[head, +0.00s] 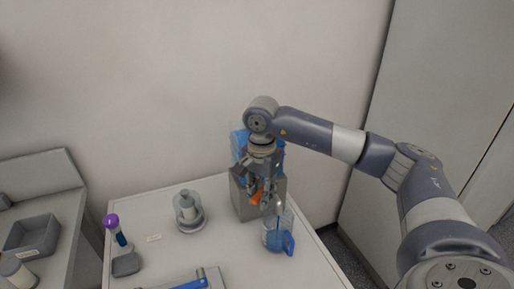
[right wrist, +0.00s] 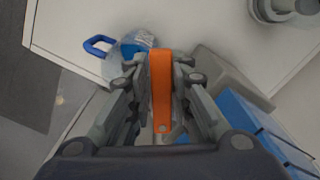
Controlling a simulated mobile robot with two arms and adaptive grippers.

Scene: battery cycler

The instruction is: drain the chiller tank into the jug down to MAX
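The chiller tank is a grey block (head: 246,205) with a blue, see-through upper part (head: 238,140); in the right wrist view its blue part (right wrist: 245,118) is at the lower right. An orange valve lever (right wrist: 161,88) sits at its front. My right gripper (head: 258,188) is at the lever; in the right wrist view its fingers (right wrist: 158,68) are closed on both sides of it. The clear jug (head: 271,236) with blue handle (head: 288,244) stands upright below, holding some blue liquid. Its MAX mark is too small to read. My left gripper is not in view.
The white table (head: 150,262) also holds a grey round device (head: 188,212), a purple-capped tube (head: 112,222) in a grey holder (head: 125,264), and a blue-handled tool (head: 188,284) at the front. A side bench with a grey tray (head: 32,236) is at left.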

